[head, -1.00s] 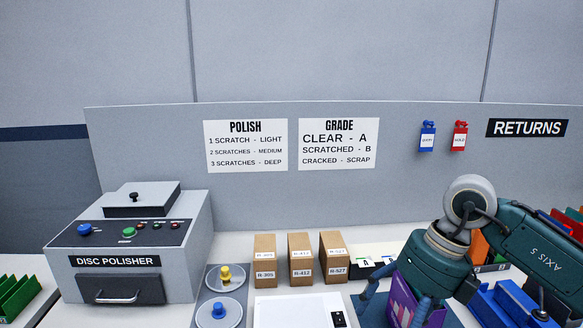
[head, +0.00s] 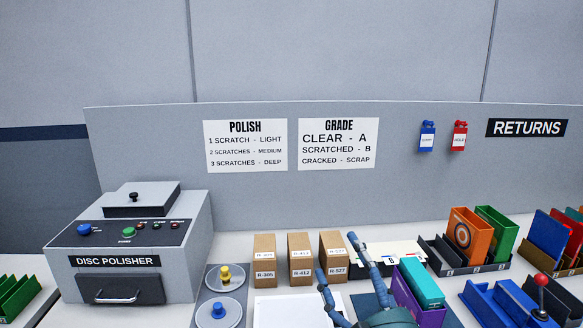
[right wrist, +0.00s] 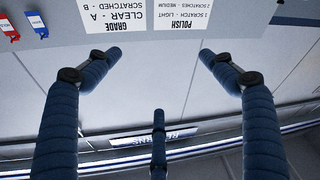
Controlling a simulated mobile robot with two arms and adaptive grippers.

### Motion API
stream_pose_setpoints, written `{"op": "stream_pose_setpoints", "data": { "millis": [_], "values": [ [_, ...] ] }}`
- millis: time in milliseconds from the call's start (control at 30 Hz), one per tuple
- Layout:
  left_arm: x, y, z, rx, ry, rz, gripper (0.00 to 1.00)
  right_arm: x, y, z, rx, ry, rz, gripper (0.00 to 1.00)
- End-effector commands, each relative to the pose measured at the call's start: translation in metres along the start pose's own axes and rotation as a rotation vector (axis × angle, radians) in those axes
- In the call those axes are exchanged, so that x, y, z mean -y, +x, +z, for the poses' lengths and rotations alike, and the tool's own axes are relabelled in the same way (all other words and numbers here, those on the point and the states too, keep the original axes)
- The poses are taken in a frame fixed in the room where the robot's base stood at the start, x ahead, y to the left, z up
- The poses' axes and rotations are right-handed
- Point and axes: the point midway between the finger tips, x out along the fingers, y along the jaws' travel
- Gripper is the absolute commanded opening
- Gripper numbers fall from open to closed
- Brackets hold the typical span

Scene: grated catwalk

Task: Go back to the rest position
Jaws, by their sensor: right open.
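My right gripper (head: 338,258) is at the bottom of the head view, right of centre, with its blue fingers spread and pointing up and left. It is empty; the right wrist view shows the open fingers (right wrist: 160,62) with nothing between them. A purple case (head: 431,316) and a teal case (head: 421,283) stand together just right of the gripper, apart from the fingers. My left gripper is not in view.
Small cardboard boxes (head: 301,259) stand behind the fingers. A disc polisher (head: 128,245) is at the left. An organiser with orange (head: 467,236) and green cases and a blue tray (head: 495,301) are at the right. Open air lies above the counter.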

Motion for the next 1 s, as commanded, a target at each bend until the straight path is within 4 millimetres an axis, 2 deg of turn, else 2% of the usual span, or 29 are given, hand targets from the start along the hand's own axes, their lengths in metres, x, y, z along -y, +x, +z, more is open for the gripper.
{"op": "stream_pose_setpoints", "data": {
  "millis": [33, 100, 167, 200, 267, 300, 400, 500, 600, 900, 1000],
  "values": [
    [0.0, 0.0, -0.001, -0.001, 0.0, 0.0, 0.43, 0.003, -0.016, 0.038, 0.132, 0.056, 0.007, 0.82],
    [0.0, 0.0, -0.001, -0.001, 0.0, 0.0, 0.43, 0.009, -0.041, 0.085, 0.306, 0.118, 0.009, 0.82],
    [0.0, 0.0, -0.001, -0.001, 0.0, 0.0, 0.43, 0.018, -0.068, 0.121, 0.451, 0.168, 0.001, 0.82],
    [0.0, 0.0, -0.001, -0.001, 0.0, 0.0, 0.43, 0.025, -0.088, 0.144, 0.546, 0.196, -0.009, 0.82],
    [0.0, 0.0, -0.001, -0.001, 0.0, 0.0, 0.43, 0.037, -0.122, 0.173, 0.682, 0.239, -0.027, 0.82],
    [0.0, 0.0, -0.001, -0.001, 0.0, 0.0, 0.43, 0.046, -0.145, 0.19, 0.772, 0.264, -0.045, 0.82],
    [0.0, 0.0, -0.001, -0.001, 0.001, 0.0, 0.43, 0.067, -0.201, 0.219, 0.963, 0.318, -0.09, 0.82],
    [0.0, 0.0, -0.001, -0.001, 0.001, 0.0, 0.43, 0.085, -0.248, 0.234, 1.109, 0.359, -0.135, 0.82],
    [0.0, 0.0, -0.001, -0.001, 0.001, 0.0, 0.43, 0.099, -0.287, 0.241, 1.222, 0.39, -0.176, 0.82],
    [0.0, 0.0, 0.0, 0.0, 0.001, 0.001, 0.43, 0.131, -0.386, 0.24, 1.493, 0.464, -0.298, 0.82],
    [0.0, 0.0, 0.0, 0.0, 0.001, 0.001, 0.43, 0.146, -0.382, 0.27, 1.497, 0.458, -0.301, 0.82]
  ]
}}
